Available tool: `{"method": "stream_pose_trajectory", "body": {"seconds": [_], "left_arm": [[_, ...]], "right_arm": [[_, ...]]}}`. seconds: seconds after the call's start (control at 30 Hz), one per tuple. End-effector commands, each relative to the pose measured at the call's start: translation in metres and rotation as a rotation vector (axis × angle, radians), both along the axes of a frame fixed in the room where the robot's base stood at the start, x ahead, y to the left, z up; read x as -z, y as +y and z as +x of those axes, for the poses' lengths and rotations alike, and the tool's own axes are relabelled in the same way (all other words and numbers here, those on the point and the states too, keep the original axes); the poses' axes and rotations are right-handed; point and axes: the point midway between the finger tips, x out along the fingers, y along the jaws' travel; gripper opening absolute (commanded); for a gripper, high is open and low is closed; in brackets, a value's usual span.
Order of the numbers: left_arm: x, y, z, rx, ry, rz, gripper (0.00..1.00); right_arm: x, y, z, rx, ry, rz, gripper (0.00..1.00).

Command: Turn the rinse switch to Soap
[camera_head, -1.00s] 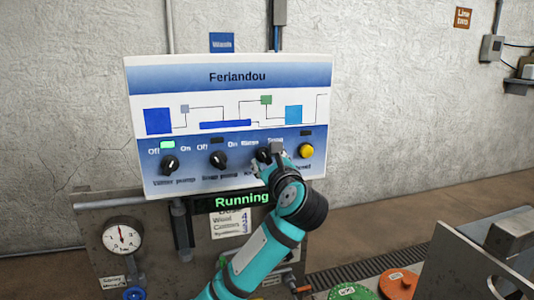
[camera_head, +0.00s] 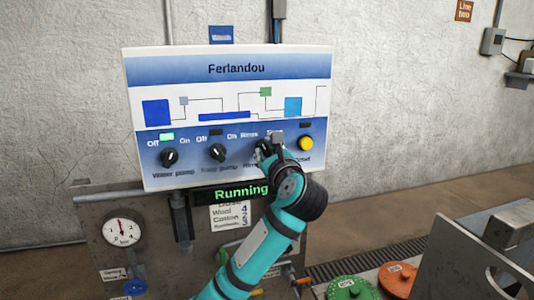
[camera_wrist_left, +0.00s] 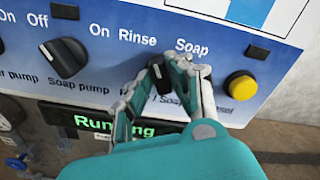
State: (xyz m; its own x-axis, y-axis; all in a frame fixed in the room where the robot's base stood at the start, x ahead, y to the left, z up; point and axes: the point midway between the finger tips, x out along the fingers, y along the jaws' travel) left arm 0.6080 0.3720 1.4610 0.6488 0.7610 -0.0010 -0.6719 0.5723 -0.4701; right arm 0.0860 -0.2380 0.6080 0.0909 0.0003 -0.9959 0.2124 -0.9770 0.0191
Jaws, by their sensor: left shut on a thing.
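The white and blue control panel (camera_head: 228,92) stands against the wall, with a row of black knobs along its lower part. My left gripper (camera_wrist_left: 162,75) is shut on the rinse switch (camera_wrist_left: 160,77), a black knob below the labels Rinse and Soap. The fingers hide much of the knob, and its exact pointing direction is hard to tell. In the head view my left gripper (camera_head: 268,146) covers most of this switch. My right gripper is not in view.
The water pump knob (camera_head: 169,157) and soap pump knob (camera_head: 217,152) sit to the left, a yellow button (camera_head: 306,143) to the right. A "Running" display (camera_head: 240,192) is below. A gauge (camera_head: 123,228) and green (camera_head: 348,288) and orange (camera_head: 397,279) discs are lower down.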

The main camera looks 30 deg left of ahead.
Motion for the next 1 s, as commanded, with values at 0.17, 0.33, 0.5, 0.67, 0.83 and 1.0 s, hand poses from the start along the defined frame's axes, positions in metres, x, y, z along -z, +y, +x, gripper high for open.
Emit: {"method": "stream_pose_trajectory", "body": {"seconds": [0.17, 0.33, 0.5, 0.67, 0.83, 1.0], "left_arm": [[0.005, -0.001, 0.001, 0.003, 0.064, 0.047, 0.00], [0.003, -0.001, 0.001, 0.003, 0.164, 0.133, 0.00], [-0.001, -0.001, 0.001, 0.002, 0.288, 0.242, 0.00], [-0.002, -0.002, 0.002, 0.003, 0.404, 0.342, 0.00], [-0.002, -0.002, 0.002, 0.002, 0.520, 0.443, 0.00], [-0.001, -0.002, 0.003, 0.002, 0.621, 0.530, 0.00]], "right_arm": [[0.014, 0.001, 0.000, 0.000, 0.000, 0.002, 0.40], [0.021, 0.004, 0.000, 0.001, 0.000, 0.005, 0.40], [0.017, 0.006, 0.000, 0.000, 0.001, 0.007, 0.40], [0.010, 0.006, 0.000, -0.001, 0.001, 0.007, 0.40], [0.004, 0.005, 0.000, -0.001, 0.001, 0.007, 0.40], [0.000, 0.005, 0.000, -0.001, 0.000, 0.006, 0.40]]}}
